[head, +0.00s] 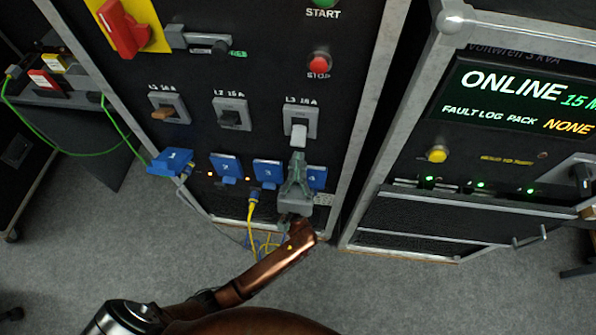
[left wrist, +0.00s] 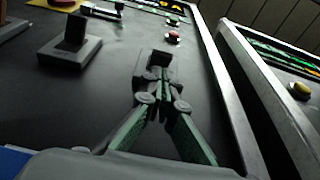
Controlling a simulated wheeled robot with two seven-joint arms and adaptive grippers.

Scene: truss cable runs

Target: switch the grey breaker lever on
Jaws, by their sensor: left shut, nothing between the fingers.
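The grey breaker lever (head: 298,135) is on the L3 16 A breaker plate (head: 300,115), at the right of a row of three on the black panel. It appears to point down. My left gripper (head: 298,158) is shut and empty, its fingertips just below the lever. In the left wrist view the closed fingertips (left wrist: 160,76) are right at the L3 breaker (left wrist: 152,60) and partly hide it. I cannot tell whether they touch the lever. My right gripper is not in view.
The L1 breaker with a brown lever (head: 163,114) and the L2 breaker with a black lever (head: 230,117) are to the left. A red stop button (head: 319,62) is above. Blue socket covers (head: 226,168) and a yellow cable (head: 251,215) are below. A second cabinet (head: 420,215) stands right.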

